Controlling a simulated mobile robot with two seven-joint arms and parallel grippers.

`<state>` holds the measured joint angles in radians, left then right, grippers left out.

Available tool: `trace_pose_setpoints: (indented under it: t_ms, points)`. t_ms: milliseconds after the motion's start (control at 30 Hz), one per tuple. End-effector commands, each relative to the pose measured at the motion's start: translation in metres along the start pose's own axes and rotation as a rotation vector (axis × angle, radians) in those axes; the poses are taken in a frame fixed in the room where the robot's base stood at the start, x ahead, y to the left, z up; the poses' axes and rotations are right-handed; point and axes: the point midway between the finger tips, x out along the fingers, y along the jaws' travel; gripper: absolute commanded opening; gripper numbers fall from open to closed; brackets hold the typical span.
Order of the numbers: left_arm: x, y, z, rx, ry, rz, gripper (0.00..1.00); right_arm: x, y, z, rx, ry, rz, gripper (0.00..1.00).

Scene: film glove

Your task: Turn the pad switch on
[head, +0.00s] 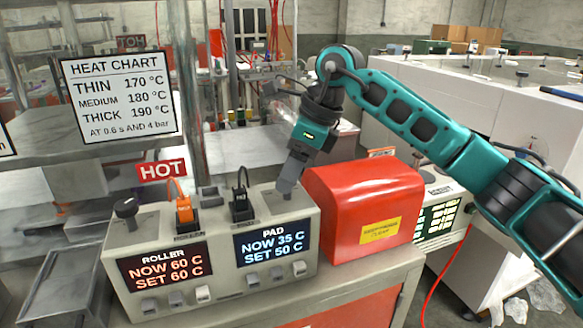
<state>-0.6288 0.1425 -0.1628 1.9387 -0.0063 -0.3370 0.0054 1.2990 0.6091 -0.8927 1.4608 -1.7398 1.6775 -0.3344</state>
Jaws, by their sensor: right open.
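A beige control box (218,262) stands on the bench with a ROLLER display (166,266) and a PAD display (270,243). The PAD display reads NOW 35 C, SET 50 C. A black plug (241,203) stands on the box top above the PAD display. My right gripper (286,186) points down at the box top's right end, right of the black plug, and is open. Its fingertips are at or just above a grey plate there; I cannot tell whether they touch. Any control beneath them is hidden. My left gripper is not in view.
An orange plug (184,208) and a dark knob (126,208) stand on the box's left part. Several small buttons (203,294) line its lower front. A red cover (364,203) stands close to its right. A HOT sign (162,169) and heat chart (119,96) are behind.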

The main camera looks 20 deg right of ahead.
Motion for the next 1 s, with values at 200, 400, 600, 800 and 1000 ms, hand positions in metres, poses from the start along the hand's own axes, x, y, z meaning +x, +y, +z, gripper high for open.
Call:
trace_pose_setpoints:
  t_ms: [200,400,600,800,1000]
  points:
    - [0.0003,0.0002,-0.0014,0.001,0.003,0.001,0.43,0.0003,-0.0001,0.0,0.0,0.0,0.0,0.63]
    - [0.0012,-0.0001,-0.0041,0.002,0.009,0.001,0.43,0.0001,-0.0001,0.0,0.0,0.0,0.0,0.43]
    - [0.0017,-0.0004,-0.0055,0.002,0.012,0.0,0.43,-0.0001,-0.0002,0.0,0.0,0.0,0.0,0.24]
    - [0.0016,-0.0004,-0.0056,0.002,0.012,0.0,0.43,-0.0002,-0.0002,0.0,0.0,0.0,0.0,0.07]
    - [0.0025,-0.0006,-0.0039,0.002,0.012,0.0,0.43,0.0002,0.0003,-0.0003,0.066,0.001,-0.03,0.07]
